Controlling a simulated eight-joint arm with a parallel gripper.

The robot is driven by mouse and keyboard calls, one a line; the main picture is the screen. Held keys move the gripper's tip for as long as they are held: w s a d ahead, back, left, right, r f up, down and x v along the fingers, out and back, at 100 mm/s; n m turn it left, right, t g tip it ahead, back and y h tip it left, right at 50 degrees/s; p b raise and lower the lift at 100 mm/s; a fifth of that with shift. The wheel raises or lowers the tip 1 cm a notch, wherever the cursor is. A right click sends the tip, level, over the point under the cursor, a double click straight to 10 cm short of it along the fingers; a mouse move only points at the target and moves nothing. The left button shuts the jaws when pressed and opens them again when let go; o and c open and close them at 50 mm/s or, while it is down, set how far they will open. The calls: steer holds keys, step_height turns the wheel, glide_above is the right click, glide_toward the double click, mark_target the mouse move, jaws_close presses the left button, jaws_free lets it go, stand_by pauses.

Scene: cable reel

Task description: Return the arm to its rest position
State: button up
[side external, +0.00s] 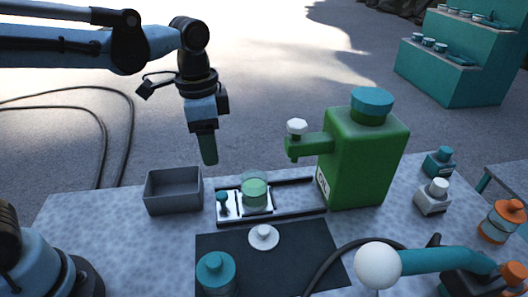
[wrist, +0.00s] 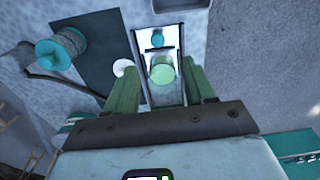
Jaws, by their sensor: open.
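My gripper (side external: 207,160) hangs in the air above the back of the table, fingers pointing down. In the wrist view its two green fingers (wrist: 163,72) stand apart with nothing held between them. A clear cup with green contents (side external: 255,190) stands on a small framed tray (side external: 290,211), below and to the right of my gripper. In the wrist view the cup (wrist: 162,70) shows between the fingers, but it is lower down and apart from them.
A green can (side external: 366,150) with a spout and teal cap stands right of the cup. A grey bin (side external: 173,192) is at the left. A dark mat (side external: 300,262) bears a teal-topped spool (side external: 215,272) and a white disc (side external: 263,237). A white-ended teal handle (side external: 425,262) is at the front right.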

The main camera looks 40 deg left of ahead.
steer(key=s+a+f+n+t, duration=0.1)
steer(key=s+a+n+t, duration=0.4)
steer(key=a+n+t, duration=0.1)
steer(key=shift+a+f+n+t, duration=0.4)
steer(key=shift+a+n, duration=0.15)
steer(key=shift+n, duration=0.65)
